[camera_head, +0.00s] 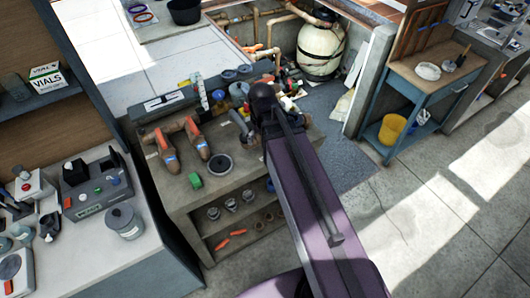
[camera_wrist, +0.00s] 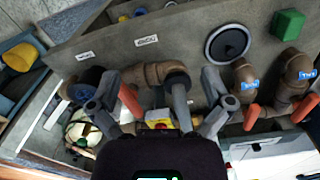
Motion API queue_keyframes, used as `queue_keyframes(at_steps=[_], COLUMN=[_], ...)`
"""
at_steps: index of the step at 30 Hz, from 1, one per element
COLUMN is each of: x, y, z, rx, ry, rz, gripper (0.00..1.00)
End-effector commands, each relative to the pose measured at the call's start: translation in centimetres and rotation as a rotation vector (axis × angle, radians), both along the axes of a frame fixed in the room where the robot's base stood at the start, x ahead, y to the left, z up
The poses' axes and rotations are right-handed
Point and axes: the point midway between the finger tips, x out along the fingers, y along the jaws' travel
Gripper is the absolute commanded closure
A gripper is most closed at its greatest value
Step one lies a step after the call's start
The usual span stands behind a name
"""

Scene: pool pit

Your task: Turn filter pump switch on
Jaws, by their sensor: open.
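My gripper (camera_wrist: 160,106) is open in the wrist view, its grey fingers spread wide over the bench's pipe fittings. I cannot tell whether the fingers touch anything. In the head view, my arm's dark end hides much of this spot.
The workbench (camera_head: 255,178) carries brown elbow fittings (camera_head: 170,146), a round black-rimmed disc (camera_head: 220,165) and a green block (camera_head: 195,180). A pale filter tank (camera_head: 321,46) stands in the pit behind. A blue table (camera_head: 418,85) with a yellow bucket (camera_head: 392,130) stands right. Floor at right is open.

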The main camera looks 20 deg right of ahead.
Motion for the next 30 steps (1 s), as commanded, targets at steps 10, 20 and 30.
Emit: queue_keyframes(at_steps=[10, 20, 30], x=[-3.3, -3.5, -3.5], y=[0.0, 0.0, 0.0], z=[-1.4, -1.5, -2.4], rx=[0.000, 0.000, 0.000], ry=[0.000, 0.000, 0.000], rz=[-0.031, -0.036, -0.035], gripper=[0.00, 0.00, 0.00])
